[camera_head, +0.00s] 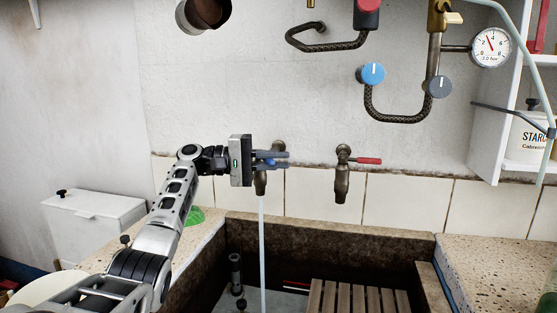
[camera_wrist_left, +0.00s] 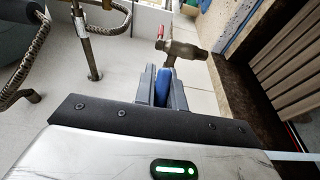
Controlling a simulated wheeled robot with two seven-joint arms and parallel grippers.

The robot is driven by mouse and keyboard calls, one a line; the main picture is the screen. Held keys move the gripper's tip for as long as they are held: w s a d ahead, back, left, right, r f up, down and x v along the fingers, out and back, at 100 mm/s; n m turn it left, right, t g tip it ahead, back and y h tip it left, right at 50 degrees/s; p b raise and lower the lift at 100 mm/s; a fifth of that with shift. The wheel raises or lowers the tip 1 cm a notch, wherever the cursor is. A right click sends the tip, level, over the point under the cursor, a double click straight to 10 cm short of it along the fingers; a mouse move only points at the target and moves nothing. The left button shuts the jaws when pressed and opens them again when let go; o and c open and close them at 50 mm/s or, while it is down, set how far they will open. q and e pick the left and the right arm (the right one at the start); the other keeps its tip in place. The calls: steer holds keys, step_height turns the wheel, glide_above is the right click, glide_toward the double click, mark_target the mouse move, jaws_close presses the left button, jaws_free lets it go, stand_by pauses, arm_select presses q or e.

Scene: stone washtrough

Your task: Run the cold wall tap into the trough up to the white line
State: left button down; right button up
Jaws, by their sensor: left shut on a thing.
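The cold wall tap (camera_head: 261,184) is on the tiled wall above the trough, its body partly behind my left gripper (camera_head: 272,159). That gripper is shut on the tap's blue handle (camera_wrist_left: 165,84), which shows between the fingers in the left wrist view. A pale stream of water (camera_head: 262,245) falls from the spout into the stone trough (camera_head: 330,233). The trough floor looks pale grey near the stream; I cannot tell the water's depth. A thin red and white mark shows low on the back wall, too small to read clearly. My right gripper is out of view.
A second tap with a red lever (camera_head: 343,178) stands to the right; it also shows in the left wrist view (camera_wrist_left: 184,52). A wooden slatted board (camera_head: 350,298) lies at the trough's right. A dark upright pipe (camera_head: 236,272) stands at its left. Pipes and a gauge (camera_head: 491,47) hang above.

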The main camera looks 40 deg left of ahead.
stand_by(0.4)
arm_select(q)
steer(key=c, duration=1.5)
jaws_free()
steer(key=shift+o, duration=0.2)
steer(key=b+v, duration=0.1)
steer(key=v, duration=1.5)
steer(key=shift+b, duration=0.3)
